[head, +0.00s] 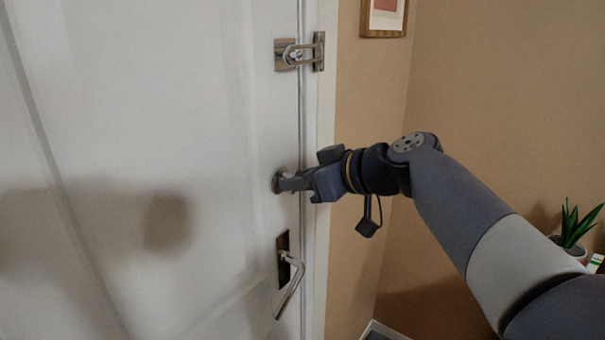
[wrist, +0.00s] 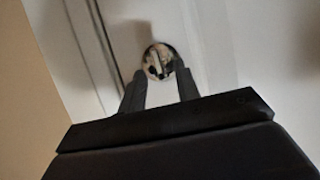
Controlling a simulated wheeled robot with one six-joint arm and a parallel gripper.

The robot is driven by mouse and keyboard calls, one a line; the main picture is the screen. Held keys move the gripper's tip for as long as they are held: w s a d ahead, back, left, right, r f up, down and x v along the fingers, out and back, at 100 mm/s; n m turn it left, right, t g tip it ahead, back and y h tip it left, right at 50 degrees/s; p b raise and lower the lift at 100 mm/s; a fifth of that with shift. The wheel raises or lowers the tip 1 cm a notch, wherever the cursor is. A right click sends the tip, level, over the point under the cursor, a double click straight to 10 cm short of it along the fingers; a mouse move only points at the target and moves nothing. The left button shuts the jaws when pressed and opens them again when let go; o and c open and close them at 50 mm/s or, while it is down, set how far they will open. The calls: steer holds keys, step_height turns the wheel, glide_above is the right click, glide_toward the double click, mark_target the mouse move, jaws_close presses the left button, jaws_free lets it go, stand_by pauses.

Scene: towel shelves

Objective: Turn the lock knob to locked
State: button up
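The lock knob (wrist: 155,62) is a small metal thumb turn on a round plate on the white door (head: 215,110). In the head view only the round plate (head: 277,180) shows, at the door's right edge; my gripper hides the knob itself. My gripper (head: 286,184) reaches the lock from the right. In the wrist view my gripper (wrist: 161,82) has its two dark fingers apart, with the knob beyond and between their tips. I cannot tell whether the fingertips touch the knob. Nothing is seen gripped.
A metal swing latch (head: 296,54) sits above the lock, and a lever handle (head: 290,285) sits below it. The door frame (head: 322,120) and tan wall stand to the right. A potted plant (head: 572,228) is at the far right.

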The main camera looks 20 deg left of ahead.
steer(key=shift+s+d, duration=0.15)
steer(key=shift+s, duration=0.25)
steer(key=shift+d, duration=0.15)
steer(key=shift+c, duration=0.3)
steer(key=shift+w+a, duration=0.2)
steer(key=shift+w, duration=0.15)
jaws_close()
steer(key=m+g, duration=0.1)
steer(key=m+g+y, duration=0.1)
steer(key=m, duration=0.1)
steer(key=m+b, duration=0.1)
steer(key=shift+w+d+f+m+g+y, duration=0.15)
steer(key=shift+w+d+m+g+y, duration=0.15)
steer(key=shift+w+g+y, duration=0.1)
steer(key=shift+f, duration=0.15)
stand_by(0.5)
